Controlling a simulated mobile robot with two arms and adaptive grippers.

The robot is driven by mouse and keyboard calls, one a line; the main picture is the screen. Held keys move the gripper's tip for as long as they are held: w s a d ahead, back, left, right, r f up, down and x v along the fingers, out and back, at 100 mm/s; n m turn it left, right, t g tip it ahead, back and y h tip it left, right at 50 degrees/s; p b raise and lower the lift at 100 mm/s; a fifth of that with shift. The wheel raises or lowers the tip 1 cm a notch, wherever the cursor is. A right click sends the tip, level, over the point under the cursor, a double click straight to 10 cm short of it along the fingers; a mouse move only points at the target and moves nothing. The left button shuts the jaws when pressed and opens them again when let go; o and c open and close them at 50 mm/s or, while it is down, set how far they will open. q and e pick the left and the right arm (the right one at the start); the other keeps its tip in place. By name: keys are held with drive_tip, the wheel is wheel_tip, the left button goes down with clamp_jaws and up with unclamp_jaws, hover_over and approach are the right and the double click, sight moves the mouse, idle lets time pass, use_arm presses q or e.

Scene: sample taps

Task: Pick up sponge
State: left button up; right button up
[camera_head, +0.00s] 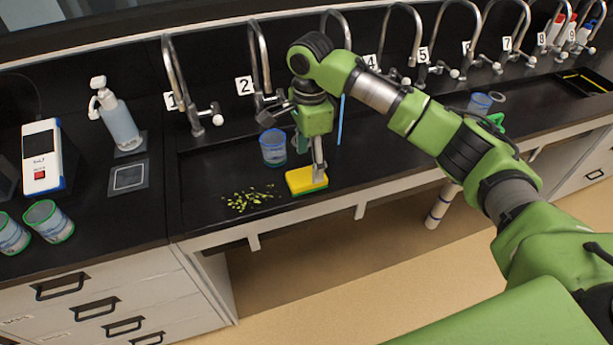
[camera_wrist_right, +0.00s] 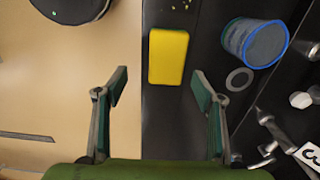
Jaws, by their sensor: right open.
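The sponge (camera_head: 307,181) is yellow on top with a green underside. It lies flat on the black counter near the front edge, below the taps marked 2 and 3. My right gripper (camera_head: 318,172) points down at the sponge from above in the head view, partly overlapping it. In the right wrist view the yellow sponge (camera_wrist_right: 168,57) shows ahead of and between the lines of the open fingers (camera_wrist_right: 161,88). The fingers are apart and nothing is between them. My left gripper is not in view.
A blue-rimmed beaker (camera_head: 273,147) stands just left of the sponge, close to my gripper; a grey ring (camera_wrist_right: 239,79) lies beside it. Yellow-green crumbs (camera_head: 250,198) lie to the left. Numbered taps (camera_head: 204,115) line the back. A wash bottle (camera_head: 116,120) stands farther left.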

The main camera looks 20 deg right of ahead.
sight(307, 175)
drive_tip(key=shift+w+f, duration=0.15)
drive_tip(key=shift+f, duration=0.45)
drive_tip(key=shift+w+f, duration=0.2)
drive_tip(key=shift+f, duration=0.15)
drive_tip(key=f, duration=0.2)
drive_tip(key=f+p, duration=0.1)
drive_tip(key=f, duration=0.1)
drive_tip(key=shift+w+a+p, duration=0.2)
drive_tip(key=shift+p, duration=0.1)
drive_tip(key=shift+w+f, duration=0.1)
drive_tip(key=shift+f, duration=0.5)
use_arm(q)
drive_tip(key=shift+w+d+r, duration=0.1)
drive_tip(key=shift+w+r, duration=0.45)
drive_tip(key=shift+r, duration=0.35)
use_arm(e)
drive_tip(key=c, duration=0.9)
